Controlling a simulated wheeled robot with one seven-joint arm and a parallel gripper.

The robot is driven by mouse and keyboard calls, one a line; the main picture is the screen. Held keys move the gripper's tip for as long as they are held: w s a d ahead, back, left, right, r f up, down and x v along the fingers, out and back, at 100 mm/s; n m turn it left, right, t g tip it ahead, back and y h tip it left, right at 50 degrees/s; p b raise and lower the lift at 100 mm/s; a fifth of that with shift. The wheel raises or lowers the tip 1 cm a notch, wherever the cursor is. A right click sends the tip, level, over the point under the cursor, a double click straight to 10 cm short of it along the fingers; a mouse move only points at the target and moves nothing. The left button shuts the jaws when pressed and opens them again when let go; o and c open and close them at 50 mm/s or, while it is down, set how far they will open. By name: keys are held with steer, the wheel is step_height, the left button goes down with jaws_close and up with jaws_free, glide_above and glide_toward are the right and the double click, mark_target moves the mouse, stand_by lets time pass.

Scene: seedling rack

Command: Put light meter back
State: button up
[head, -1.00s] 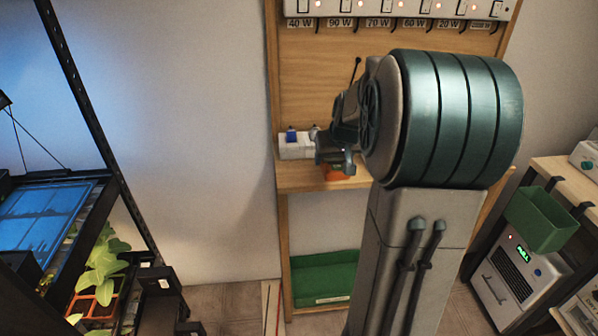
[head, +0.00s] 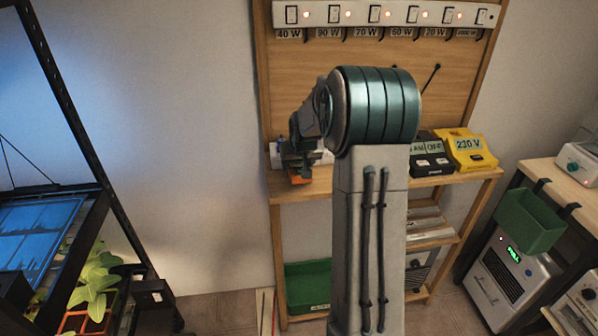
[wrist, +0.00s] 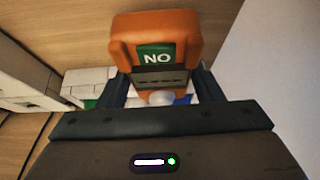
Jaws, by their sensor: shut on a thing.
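The light meter looks like an orange handheld device with a green "NO" label, a dark panel and a pale dome; it sits between my fingers in the wrist view (wrist: 187,27). My gripper (wrist: 160,92) is shut on it from both sides. In the head view my gripper (head: 297,160) is over the left end of the wooden bench shelf (head: 290,192). The orange meter (head: 299,179) shows just below it, at the shelf's front edge. I cannot tell whether the meter touches the shelf.
A white block with a blue item (head: 276,154) is just behind my gripper. A dark meter (head: 431,157) and a yellow 230 V meter (head: 468,150) stand on the shelf's right. A switch strip (head: 385,14) is above. A green bin (head: 305,287) is below. The plant rack (head: 100,160) is left.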

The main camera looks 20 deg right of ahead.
steer(key=shift+f, duration=1.8)
steer(key=shift+f, duration=0.1)
steer(key=o, duration=1.2)
steer(key=shift+p, duration=0.35)
steer(key=b+v, duration=0.1)
steer(key=v, duration=1.1)
steer(key=s+a+n+g, duration=0.1)
steer(key=s+a, duration=0.4)
steer(key=s, duration=0.4)
steer(key=s+a+n+g+y, duration=0.1)
steer(key=s+a, duration=0.5)
steer(key=s, duration=0.4)
steer(key=s+a, duration=0.5)
steer(key=s, duration=0.4)
steer(key=shift+s+a+r+n+g, duration=0.2)
steer(key=shift+a+r+n+g, duration=0.15)
steer(key=shift+n+g, duration=0.05)
